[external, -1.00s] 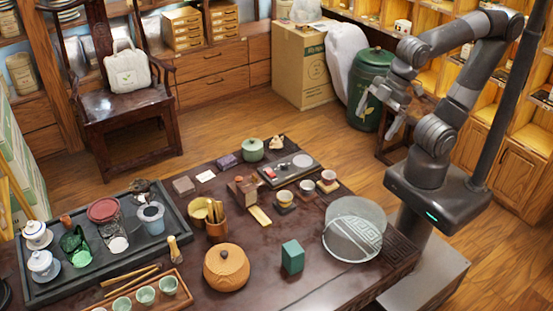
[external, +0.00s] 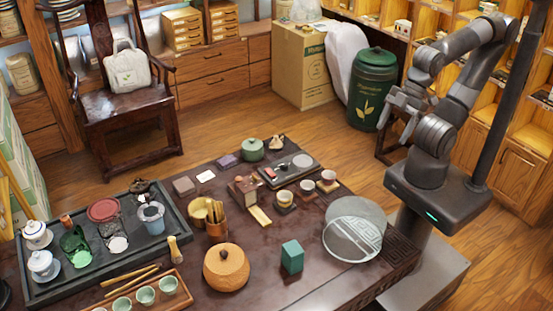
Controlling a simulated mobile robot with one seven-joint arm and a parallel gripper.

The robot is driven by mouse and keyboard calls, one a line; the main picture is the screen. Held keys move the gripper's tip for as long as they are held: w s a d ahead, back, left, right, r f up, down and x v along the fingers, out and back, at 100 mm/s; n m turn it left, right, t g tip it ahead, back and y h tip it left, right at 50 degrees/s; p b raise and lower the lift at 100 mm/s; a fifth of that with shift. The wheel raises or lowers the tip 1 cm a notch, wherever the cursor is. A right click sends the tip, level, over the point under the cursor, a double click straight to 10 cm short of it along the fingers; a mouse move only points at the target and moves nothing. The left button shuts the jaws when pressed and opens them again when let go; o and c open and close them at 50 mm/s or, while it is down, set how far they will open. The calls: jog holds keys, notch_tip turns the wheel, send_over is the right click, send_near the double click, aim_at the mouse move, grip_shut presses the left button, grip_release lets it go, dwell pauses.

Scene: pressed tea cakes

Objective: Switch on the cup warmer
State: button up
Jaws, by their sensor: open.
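A flat dark slab (external: 282,172) lies near the far edge of the dark wooden table. It carries a pale round disc (external: 302,160) and a small red piece (external: 270,172); it may be the cup warmer, but it is too small to be sure. Whether any switch on it is on or off cannot be told. My gripper (external: 402,113) is open and empty. It is in the air beyond the table's right end, in front of the green canister, well apart from the slab.
Small cups (external: 307,187) stand close in front of the slab, and a lidded green pot (external: 252,149) stands behind it. A round glass-like disc (external: 354,229) lies at the table's right. A green box (external: 292,256) and wooden jar (external: 226,267) stand nearer.

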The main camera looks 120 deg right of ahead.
jog(key=shift+w+d, duration=0.2)
jog(key=shift+w, duration=0.15)
jog(key=shift+c, duration=0.7)
jog(key=shift+g, duration=0.6)
jog(key=w+d, duration=0.4)
jog(key=w+d+f, duration=0.1)
jog(key=w, duration=0.2)
jog(key=shift+w+d, duration=0.1)
jog(key=shift+d, duration=0.3)
jog(key=c, duration=0.8)
jog(key=shift+g+h, duration=0.6)
jog(key=w+d+f, duration=0.1)
jog(key=d, duration=0.1)
jog(key=w+d+f, duration=0.1)
jog(key=w+d, duration=0.1)
jog(key=w+d+f, duration=0.1)
jog(key=w+d, duration=0.1)
jog(key=shift+w+d, duration=0.2)
jog(key=shift+d, duration=0.15)
grip_shut()
jog(key=w+d+f+g+h, duration=0.1)
jog(key=w+d+f, duration=0.2)
jog(key=d, duration=0.6)
jog(key=w+d+f+g+h, duration=0.1)
jog(key=w+d+f+g, duration=0.1)
jog(key=d+f, duration=0.6)
jog(key=shift+w+d+f, duration=0.15)
jog(key=shift+w+d, duration=0.45)
jog(key=shift+d, duration=0.05)
